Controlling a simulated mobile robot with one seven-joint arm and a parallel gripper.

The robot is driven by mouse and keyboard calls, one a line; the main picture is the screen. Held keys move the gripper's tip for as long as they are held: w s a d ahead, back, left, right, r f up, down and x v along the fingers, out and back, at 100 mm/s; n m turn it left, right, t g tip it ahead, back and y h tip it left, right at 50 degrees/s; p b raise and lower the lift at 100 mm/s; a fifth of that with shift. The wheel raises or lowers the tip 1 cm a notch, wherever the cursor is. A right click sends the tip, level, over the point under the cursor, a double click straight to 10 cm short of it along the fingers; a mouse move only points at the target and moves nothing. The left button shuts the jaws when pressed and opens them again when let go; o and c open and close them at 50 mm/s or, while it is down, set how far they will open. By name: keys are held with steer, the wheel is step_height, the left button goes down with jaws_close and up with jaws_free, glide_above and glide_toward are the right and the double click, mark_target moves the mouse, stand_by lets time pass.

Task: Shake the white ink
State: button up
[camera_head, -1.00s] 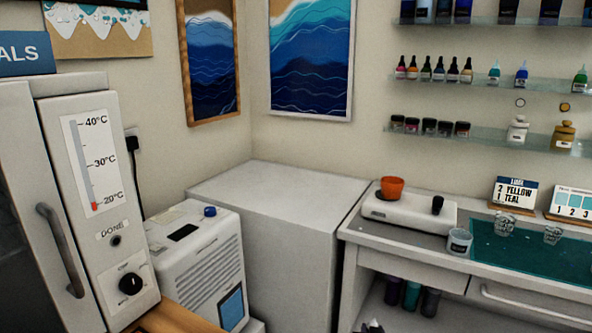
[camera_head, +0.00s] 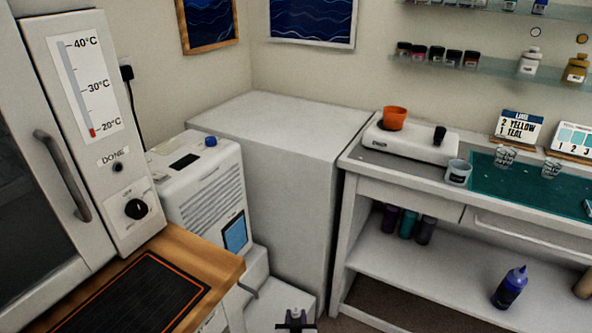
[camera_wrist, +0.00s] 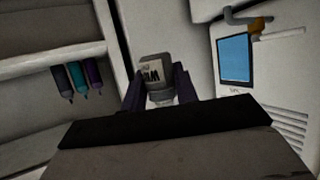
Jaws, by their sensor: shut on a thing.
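The white ink is a small pale bottle (camera_wrist: 155,69) with partly legible dark lettering, seen in the wrist view. My gripper (camera_wrist: 159,88) is shut on it, with a dark finger on either side. The lower part of the bottle is hidden between the fingers and behind the dark gripper body. In the head view only the tip of my gripper (camera_head: 296,320) shows at the bottom edge, with a small pale shape between the fingers. The bottle's tilt is hard to tell.
A white machine with a blue screen (camera_head: 236,234) stands beside a large white cabinet (camera_head: 270,115). A workbench (camera_head: 400,190) at right carries cups and cards. Dark bottles (camera_head: 408,222) hang under it, and a purple-blue bottle (camera_head: 510,287) stands on its lower shelf. A wooden counter (camera_head: 210,268) is at left.

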mark_target(296, 307)
step_height(296, 307, up, 8)
steer(key=shift+r, duration=0.1)
step_height(296, 307, down, 8)
steer(key=shift+r, duration=0.15)
steer(key=shift+w+r, duration=0.1)
steer(key=shift+r, duration=0.25)
step_height(296, 307, up, 6)
steer(key=shift+f, duration=0.1)
steer(key=shift+r, duration=0.2)
step_height(296, 307, down, 7)
steer(key=shift+f, duration=0.1)
step_height(296, 307, up, 7)
steer(key=shift+f, duration=3.45)
steer(key=shift+r, duration=0.15)
